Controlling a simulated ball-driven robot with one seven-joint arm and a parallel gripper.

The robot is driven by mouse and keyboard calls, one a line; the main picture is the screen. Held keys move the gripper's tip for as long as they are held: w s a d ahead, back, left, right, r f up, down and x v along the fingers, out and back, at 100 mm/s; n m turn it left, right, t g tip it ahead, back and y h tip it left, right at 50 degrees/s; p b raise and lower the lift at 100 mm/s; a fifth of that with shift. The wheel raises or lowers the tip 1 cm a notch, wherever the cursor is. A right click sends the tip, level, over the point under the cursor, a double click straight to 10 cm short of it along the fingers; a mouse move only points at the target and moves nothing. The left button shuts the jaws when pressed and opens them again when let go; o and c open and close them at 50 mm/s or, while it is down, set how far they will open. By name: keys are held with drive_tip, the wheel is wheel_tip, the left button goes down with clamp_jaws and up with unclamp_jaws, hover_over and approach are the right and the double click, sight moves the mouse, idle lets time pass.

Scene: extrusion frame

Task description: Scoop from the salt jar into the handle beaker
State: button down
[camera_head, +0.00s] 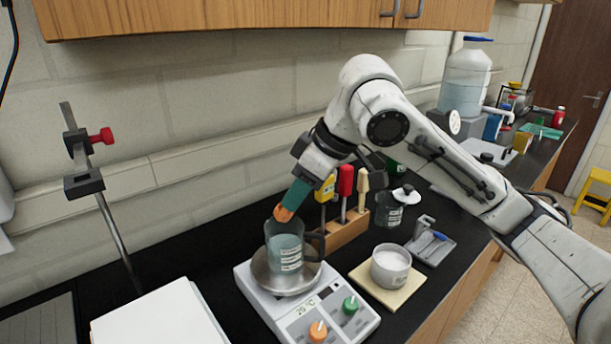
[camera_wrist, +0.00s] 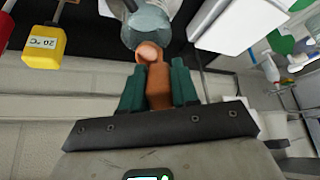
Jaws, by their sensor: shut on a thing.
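The handle beaker (camera_head: 286,256) stands upright on a hot plate, with a pale blue-grey filling, a printed label and a dark handle on its right. My gripper (camera_head: 295,195) has green fingers and is shut on an orange scoop (camera_head: 283,213), tilted down at the beaker's mouth. In the wrist view, my gripper (camera_wrist: 157,88) holds the scoop (camera_wrist: 149,52) between its fingers, its bowl over the beaker (camera_wrist: 148,20). I cannot tell whether the bowl holds salt. The salt jar (camera_head: 391,268), open and holding white salt, stands on a pale board to the right.
The hot plate (camera_head: 330,311) has orange and green knobs. Behind the beaker, a wooden rack (camera_head: 344,231) holds colored-handled tools. A lidded jar (camera_head: 388,212) and a grey tray (camera_head: 432,246) stand to the right. A clamp stand (camera_head: 112,220) and white block (camera_head: 160,316) are left.

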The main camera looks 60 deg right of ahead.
sight(280, 211)
drive_tip(key=g+p, duration=0.1)
drive_tip(key=w+r+g+p, duration=0.1)
drive_tip(key=p, duration=0.1)
drive_tip(key=w+g+p, duration=0.1)
drive_tip(key=p, duration=0.1)
drive_tip(key=shift+w+a+r+h, duration=0.2)
drive_tip(key=shift+a+r+h, duration=0.05)
drive_tip(key=shift+a+h, duration=0.15)
drive_tip(key=shift+w+f+g, duration=0.3)
drive_tip(key=shift+w+g, duration=0.05)
drive_tip(key=shift+g, duration=0.35)
drive_tip(key=shift+w+r+g+h, duration=0.1)
drive_tip(key=shift+w+g+h, duration=0.2)
drive_tip(key=shift+g, duration=0.1)
drive_tip(key=shift+w+r+g, duration=0.1)
drive_tip(key=shift+r+g, duration=0.2)
drive_tip(key=shift+r, duration=1.75)
drive_tip(key=shift+f, duration=0.1)
